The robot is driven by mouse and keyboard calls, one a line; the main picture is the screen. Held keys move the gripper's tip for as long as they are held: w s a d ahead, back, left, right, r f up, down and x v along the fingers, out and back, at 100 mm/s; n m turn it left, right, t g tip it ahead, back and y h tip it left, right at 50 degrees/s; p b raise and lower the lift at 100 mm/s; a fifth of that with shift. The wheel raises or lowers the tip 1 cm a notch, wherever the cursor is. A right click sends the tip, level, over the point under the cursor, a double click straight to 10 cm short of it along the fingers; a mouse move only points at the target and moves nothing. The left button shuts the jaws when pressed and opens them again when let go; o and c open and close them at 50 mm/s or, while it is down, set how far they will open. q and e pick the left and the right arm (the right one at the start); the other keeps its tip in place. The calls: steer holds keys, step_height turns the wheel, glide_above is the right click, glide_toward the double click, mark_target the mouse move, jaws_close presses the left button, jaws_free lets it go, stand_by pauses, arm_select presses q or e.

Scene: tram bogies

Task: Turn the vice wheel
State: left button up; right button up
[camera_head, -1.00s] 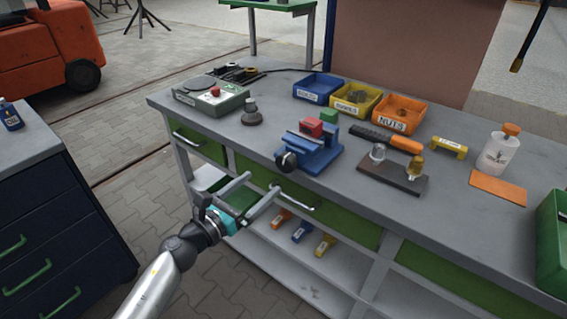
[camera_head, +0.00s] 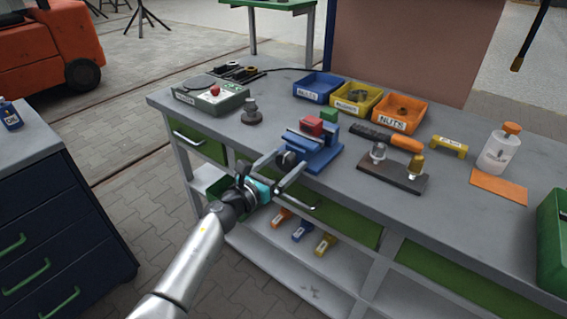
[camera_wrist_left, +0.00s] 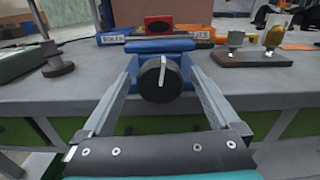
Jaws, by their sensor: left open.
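The blue vice (camera_head: 322,153) with its red block (camera_head: 311,126) stands at the front edge of the grey workbench. Its round black wheel (camera_head: 288,160) faces out over the edge. In the left wrist view the wheel (camera_wrist_left: 159,80) has a pale line across its face, near upright. My left gripper (camera_head: 292,159) is open, with one finger on each side of the wheel; gaps seem to show beside it in the left wrist view. My right gripper is not in view.
Left of the vice are a grey-green box with a red button (camera_head: 212,97) and a dark round-based part (camera_head: 251,115). Blue, yellow and orange bins (camera_head: 398,113) stand behind. A dark plate with two knobs (camera_head: 391,177) lies right. A drawer handle (camera_head: 298,199) is below.

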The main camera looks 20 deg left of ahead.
arm_select(q)
steer(key=c, duration=1.4)
